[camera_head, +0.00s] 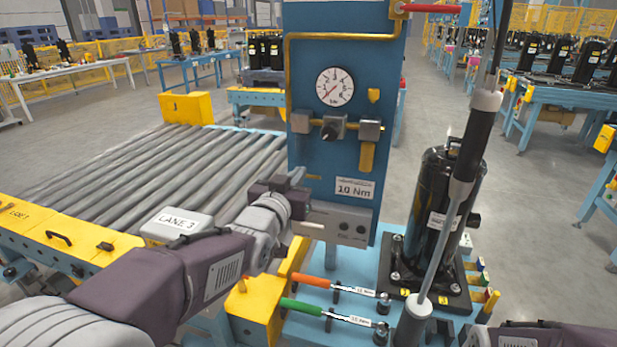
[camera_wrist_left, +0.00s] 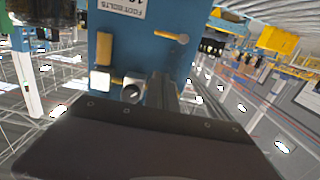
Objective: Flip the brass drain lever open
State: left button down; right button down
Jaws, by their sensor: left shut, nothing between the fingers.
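The brass drain lever (camera_wrist_left: 172,37) lies sideways across the blue panel in the left wrist view, a short bar with a rounded end. In the head view only a small brass piece of it (camera_head: 314,177) shows beside my left gripper (camera_head: 298,178). My left gripper is shut and empty at the panel's left edge. Its fingers (camera_wrist_left: 162,92) look apart from the lever in the left wrist view. The head view hides most of the lever, and contact there cannot be told. My right gripper is out of view.
The blue panel (camera_head: 302,80) carries a gauge (camera_head: 335,87), valve blocks and a brass bowl (camera_head: 367,157). A black compressor (camera_head: 432,215) stands at right behind a hanging tool (camera_head: 470,140). Orange (camera_head: 311,281) and green (camera_head: 300,306) wrenches lie in front. Rollers (camera_head: 130,175) extend left.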

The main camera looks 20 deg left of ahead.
pick_arm(q)
jog(key=w+f+b, duration=0.2)
jog(key=w+f, duration=0.2)
jog(key=w, duration=0.4)
jog(key=shift+w+d+f, duration=0.15)
jog(key=shift+f, duration=0.05)
